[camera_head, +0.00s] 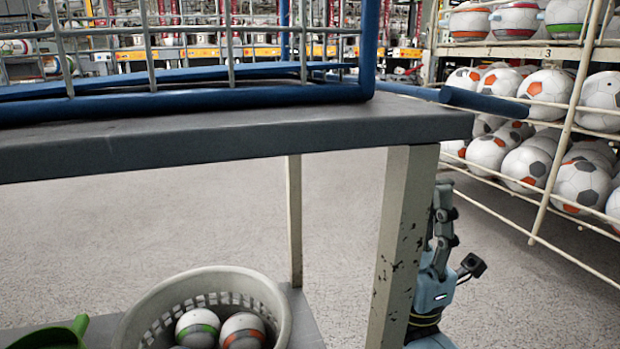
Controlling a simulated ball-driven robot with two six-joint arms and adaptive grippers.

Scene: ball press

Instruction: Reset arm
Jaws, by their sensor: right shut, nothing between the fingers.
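My right gripper (444,200) shows just right of the table's front leg, pointing up, with its fingers together and nothing between them. The leg hides part of it and of my right arm below. My left gripper is not in this view.
A grey table (230,138) with a worn cream leg (398,240) stands close in front, bearing a blue wire cage (190,103). A grey basket (275,290) with balls sits on the lower shelf. A rack of balls (548,140) stands at right. Open floor (500,290) lies between.

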